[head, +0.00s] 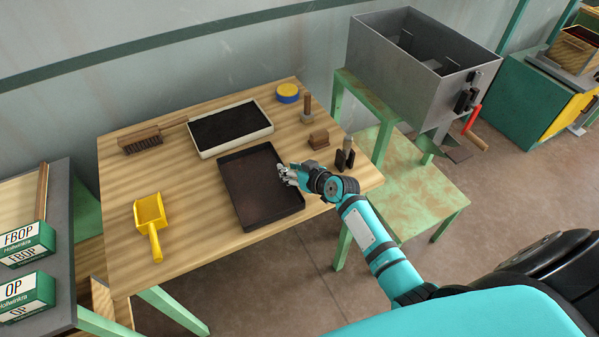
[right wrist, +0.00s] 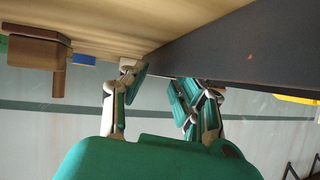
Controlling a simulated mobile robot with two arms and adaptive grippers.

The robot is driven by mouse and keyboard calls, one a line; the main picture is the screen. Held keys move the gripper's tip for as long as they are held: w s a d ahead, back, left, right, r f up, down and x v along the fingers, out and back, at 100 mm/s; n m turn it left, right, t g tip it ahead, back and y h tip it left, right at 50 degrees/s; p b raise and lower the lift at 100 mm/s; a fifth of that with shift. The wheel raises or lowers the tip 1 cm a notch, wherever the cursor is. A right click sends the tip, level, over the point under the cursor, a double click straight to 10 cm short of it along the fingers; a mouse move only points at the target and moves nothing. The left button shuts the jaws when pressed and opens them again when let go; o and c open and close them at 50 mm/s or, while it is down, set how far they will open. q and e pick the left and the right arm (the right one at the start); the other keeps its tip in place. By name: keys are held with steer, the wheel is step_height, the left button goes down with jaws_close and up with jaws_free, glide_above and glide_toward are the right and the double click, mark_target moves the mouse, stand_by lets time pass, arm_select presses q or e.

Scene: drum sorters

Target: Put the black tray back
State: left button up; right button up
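The black tray (head: 262,200) is a shallow, empty rectangular tray lying flat on the wooden table (head: 190,235), right of its middle. My right gripper (head: 284,175) is at the tray's right edge, low over the table. In the right wrist view the fingers (right wrist: 158,80) are apart, close to the tray's dark wall (right wrist: 240,45). One fingertip is near the wall's far end and the other overlaps the rim. I cannot tell whether they touch it. My left gripper is not in view.
A white-rimmed tray of dark material (head: 230,148) lies just behind. A brush (head: 140,140), yellow scoop (head: 151,222), blue-yellow tin (head: 288,93), brown block (head: 319,139) and dark tool (head: 345,156) are around. A grey metal hopper (head: 395,65) stands right.

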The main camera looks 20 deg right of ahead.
steer(key=v, duration=1.1)
steer(key=shift+s+r, duration=0.1)
steer(key=shift+s, duration=0.1)
steer(key=shift+d, duration=0.1)
